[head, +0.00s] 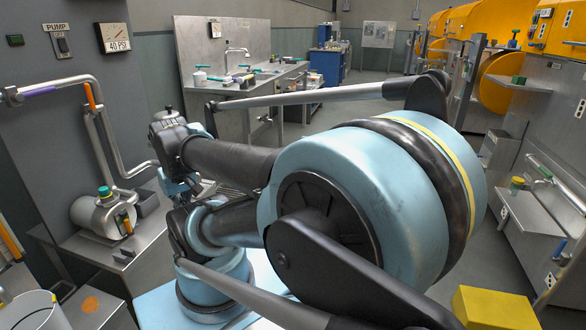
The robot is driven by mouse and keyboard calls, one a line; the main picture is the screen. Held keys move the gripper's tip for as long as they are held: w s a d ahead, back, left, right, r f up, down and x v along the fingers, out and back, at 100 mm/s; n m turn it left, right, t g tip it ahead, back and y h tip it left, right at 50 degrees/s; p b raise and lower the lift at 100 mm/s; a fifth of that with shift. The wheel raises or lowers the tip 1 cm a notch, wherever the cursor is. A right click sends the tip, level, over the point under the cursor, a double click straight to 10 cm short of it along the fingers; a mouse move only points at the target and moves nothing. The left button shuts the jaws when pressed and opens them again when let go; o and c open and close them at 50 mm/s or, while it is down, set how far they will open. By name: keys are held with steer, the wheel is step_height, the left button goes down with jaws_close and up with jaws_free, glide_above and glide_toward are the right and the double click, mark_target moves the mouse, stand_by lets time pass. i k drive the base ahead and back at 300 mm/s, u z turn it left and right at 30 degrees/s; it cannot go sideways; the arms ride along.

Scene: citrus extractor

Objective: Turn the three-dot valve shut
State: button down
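I cannot make out for sure which valve carries three dots. Small white plates with dark marks are on the right-hand machines: one high at the right edge (581,107), one on the lower cabinet (503,215) and one near the bottom right (549,280). Their dots are too small to count surely. On the left, a pipe carries an orange lever-like part (90,97) and a purple sleeve (40,91). My folded arm fills the middle. What seems to be my gripper (178,186) hangs at its left end, partly hidden, well away from the right-hand machines; its fingers are unclear.
A pump (103,215) stands on a metal bench at left, under a 40 PSI gauge (115,37). A steel sink counter (245,90) and blue cabinet (328,65) stand at the back. Steel machines with orange covers (497,82) line the right. Open floor lies between.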

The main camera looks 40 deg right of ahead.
mark_target(554, 258)
steer(key=z, duration=0.3)
steer(key=k, duration=0.35)
steer(key=z, duration=0.8)
steer(key=k, duration=0.8)
steer(key=z, duration=1.2)
steer(key=i, duration=0.95)
steer(key=z, duration=0.9)
steer(key=i, duration=0.35)
steer(key=z, duration=0.15)
